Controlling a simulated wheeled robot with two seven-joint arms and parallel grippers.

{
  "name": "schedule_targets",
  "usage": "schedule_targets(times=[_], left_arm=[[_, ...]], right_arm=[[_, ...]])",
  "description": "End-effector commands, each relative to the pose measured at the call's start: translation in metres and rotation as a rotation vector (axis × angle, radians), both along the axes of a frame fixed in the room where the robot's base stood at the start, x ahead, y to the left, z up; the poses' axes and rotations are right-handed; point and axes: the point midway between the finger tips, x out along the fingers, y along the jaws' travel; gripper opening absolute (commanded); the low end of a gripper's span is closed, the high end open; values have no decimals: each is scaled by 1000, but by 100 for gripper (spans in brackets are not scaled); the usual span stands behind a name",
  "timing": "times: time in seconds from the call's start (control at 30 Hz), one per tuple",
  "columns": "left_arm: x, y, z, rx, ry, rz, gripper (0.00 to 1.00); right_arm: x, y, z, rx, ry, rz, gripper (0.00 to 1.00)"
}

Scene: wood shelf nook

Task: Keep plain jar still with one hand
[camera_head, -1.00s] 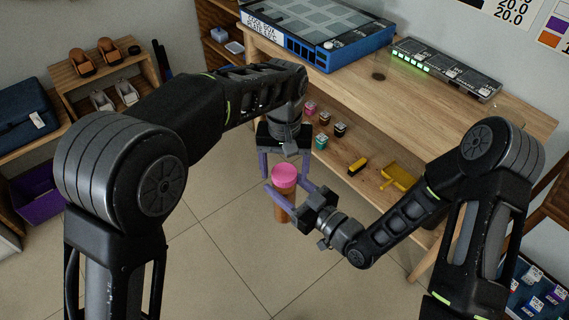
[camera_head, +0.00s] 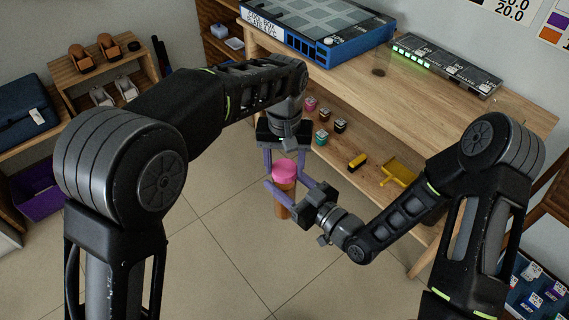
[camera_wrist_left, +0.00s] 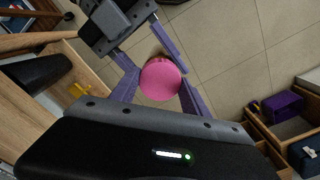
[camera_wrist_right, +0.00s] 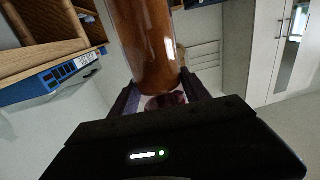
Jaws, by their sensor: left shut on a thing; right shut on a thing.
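The plain jar (camera_head: 283,207) is an amber-brown cylinder with a pink lid (camera_head: 285,172), held upright in the air in front of the workbench. My left gripper (camera_head: 284,163) comes from above, fingers pointing down, shut on the lid. The round lid shows between its purple fingers in the left wrist view (camera_wrist_left: 161,79). My right gripper (camera_head: 284,187) reaches in from the right, shut on the jar's body below the lid. The right wrist view shows the amber body (camera_wrist_right: 147,45) close up between its fingers. The fingers partly hide the jar.
The wooden bench (camera_head: 440,110) carries a blue plate box (camera_head: 330,48) and a grey lit rack (camera_head: 445,66). Its lower shelf holds several small jars (camera_head: 322,137), a yellow-black item (camera_head: 357,162) and a yellow tray (camera_head: 399,171). The tiled floor (camera_head: 215,240) is clear.

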Motion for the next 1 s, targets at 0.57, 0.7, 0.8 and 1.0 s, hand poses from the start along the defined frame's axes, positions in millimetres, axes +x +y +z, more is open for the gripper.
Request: schedule_targets(times=[0.57, 0.7, 0.8, 1.0], left_arm=[[0, 0, 0, 0, 0, -4, 79], [0, 0, 0, 0, 0, -4, 79], [0, 0, 3, 0, 0, -4, 79], [1, 0, 25, -3, -4, -4, 79]], right_arm=[[0, 0, 1, 1, -3, 0, 0], [0, 0, 1, 1, -3, 0, 0], [0, 0, 1, 1, -3, 0, 0], [0, 0, 1, 1, -3, 0, 0]])
